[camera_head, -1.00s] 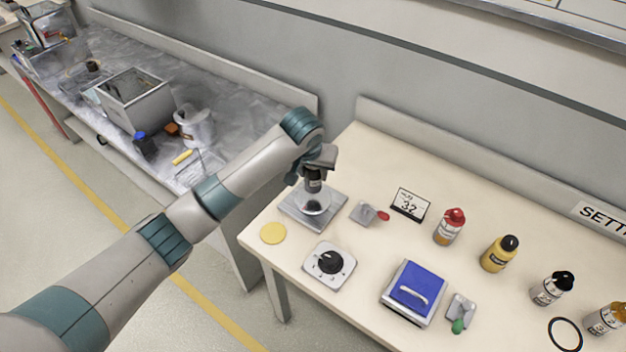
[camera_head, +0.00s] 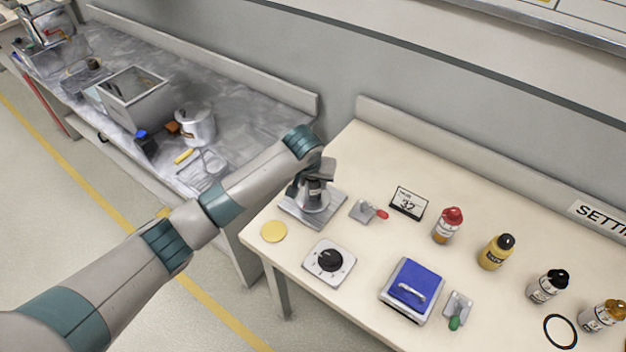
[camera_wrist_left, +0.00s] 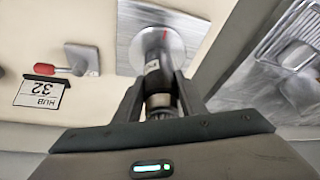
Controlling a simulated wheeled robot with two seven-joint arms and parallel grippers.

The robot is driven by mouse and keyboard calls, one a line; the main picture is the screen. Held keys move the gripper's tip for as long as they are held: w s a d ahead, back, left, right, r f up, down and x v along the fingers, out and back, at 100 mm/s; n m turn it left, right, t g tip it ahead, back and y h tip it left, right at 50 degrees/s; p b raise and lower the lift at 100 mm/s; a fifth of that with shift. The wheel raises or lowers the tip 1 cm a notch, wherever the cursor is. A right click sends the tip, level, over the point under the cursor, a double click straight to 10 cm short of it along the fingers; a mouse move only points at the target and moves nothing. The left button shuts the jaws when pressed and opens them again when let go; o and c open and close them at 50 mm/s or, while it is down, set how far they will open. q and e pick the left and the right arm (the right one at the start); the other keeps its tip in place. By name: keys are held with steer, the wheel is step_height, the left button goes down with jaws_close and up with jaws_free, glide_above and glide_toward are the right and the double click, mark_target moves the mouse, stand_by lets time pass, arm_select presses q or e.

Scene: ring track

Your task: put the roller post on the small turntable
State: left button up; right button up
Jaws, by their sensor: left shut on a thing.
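My left gripper (camera_head: 315,186) is shut on the roller post (camera_head: 313,197), a dark and grey cylinder with a white label band. The left wrist view shows the post (camera_wrist_left: 153,70) upright between the fingers (camera_wrist_left: 160,95). Its far end is over the small turntable, a round pale disc (camera_wrist_left: 180,47) on a square metal plate (camera_wrist_left: 130,20). In the head view the plate (camera_head: 293,210) lies at the left end of the cream table, partly hidden by the gripper. I cannot tell whether the post touches the disc. My right gripper is not in view.
A red-handled lever (camera_head: 366,211) and a sign reading 32 (camera_head: 408,202) stand right of the plate. In front are a yellow disc (camera_head: 273,231) and a dial box (camera_head: 329,262). A blue-topped box (camera_head: 415,285) and several bottles are farther right.

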arm_select(q)
steer(key=o, duration=1.2)
steer(key=shift+o, duration=0.2)
steer(key=shift+r, duration=0.1)
steer(key=b+v, duration=0.2)
steer(key=v, duration=1)
